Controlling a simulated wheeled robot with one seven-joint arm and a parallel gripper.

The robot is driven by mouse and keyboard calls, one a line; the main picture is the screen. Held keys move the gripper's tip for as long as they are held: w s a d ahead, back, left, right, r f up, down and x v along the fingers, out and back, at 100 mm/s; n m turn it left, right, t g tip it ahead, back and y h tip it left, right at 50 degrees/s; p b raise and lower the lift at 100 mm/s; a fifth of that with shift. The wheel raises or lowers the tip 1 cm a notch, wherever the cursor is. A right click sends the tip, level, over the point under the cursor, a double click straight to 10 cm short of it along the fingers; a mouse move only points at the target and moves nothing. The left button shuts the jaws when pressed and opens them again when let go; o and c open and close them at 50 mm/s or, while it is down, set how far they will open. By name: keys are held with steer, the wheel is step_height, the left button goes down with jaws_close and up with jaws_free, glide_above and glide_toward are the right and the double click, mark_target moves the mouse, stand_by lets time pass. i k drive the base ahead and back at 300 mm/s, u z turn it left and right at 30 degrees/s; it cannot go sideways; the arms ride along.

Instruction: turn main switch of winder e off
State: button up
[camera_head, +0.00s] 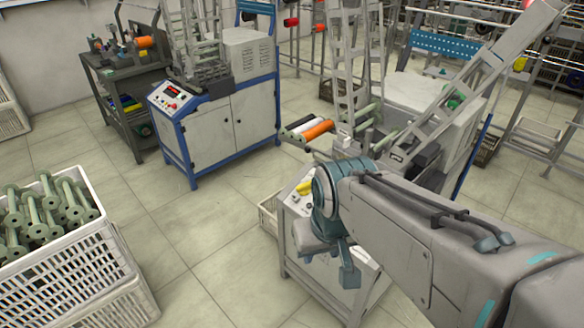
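A near winder (300,262) with a grey cabinet stands at the centre right. Its sloped control panel (291,200) shows a yellow part (305,187), and my arm covers much of the panel. I cannot read any letter on it, nor tell a switch position. My gripper (330,258) hangs at the end of my arm in front of this cabinet, just below the panel; its finger opening does not show clearly. A second winder (210,128) with a blue frame stands farther left, with a panel (170,98) bearing a red display and buttons.
A white crate (75,275) of green bobbins stands at the lower left. A dark cart (125,105) stands at the back left. Orange and white rolls (316,130) stick out beside the near winder. The tiled floor (200,230) between crate and winders is clear.

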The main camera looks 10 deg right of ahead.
mark_target(304, 189)
steer(key=u, duration=0.55)
steer(key=k, duration=0.65)
steer(key=u, duration=0.4)
steer(key=i, duration=1.25)
steer(key=z, duration=1.15)
steer(key=i, duration=0.85)
steer(key=z, duration=0.7)
